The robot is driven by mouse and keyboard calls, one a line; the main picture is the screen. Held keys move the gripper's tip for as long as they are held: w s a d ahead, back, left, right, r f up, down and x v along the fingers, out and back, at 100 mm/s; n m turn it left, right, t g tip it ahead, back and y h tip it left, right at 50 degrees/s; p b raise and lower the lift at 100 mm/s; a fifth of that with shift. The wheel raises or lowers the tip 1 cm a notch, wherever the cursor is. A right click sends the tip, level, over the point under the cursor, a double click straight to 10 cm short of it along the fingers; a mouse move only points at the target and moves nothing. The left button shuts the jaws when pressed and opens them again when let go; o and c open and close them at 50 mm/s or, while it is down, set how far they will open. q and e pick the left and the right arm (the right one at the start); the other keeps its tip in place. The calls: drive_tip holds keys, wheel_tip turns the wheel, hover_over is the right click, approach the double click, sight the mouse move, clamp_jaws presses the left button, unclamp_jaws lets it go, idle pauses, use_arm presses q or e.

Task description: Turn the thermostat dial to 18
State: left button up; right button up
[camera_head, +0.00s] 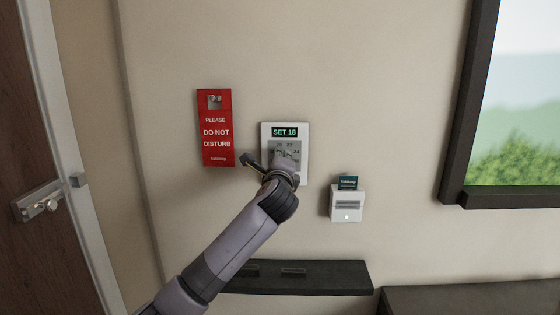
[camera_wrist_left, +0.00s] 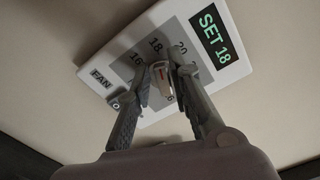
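The white thermostat (camera_head: 303,168) is on the wall, with its grey dial face partly hidden behind my left gripper (camera_head: 267,161) in the head view. Its display (camera_head: 284,132) reads "SET 18", and the same reading shows in the left wrist view (camera_wrist_left: 215,36). In the left wrist view, a small pale dial knob (camera_wrist_left: 161,76) with a red mark sits between the two spread fingers of the left gripper (camera_wrist_left: 160,64). The fingers look open around the knob; I cannot tell whether either touches it. The right gripper is not in view.
A red "Please do not disturb" sign (camera_head: 216,143) hangs left of the thermostat. A white card holder (camera_head: 347,208) with a dark card is at lower right. A dark shelf (camera_head: 320,278) juts out below. A door with a handle (camera_head: 40,202) stands at far left.

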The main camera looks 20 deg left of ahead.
use_arm(q)
drive_tip(key=shift+o, duration=1)
drive_tip(key=v, duration=1.2)
drive_tip(key=shift+r, duration=0.1)
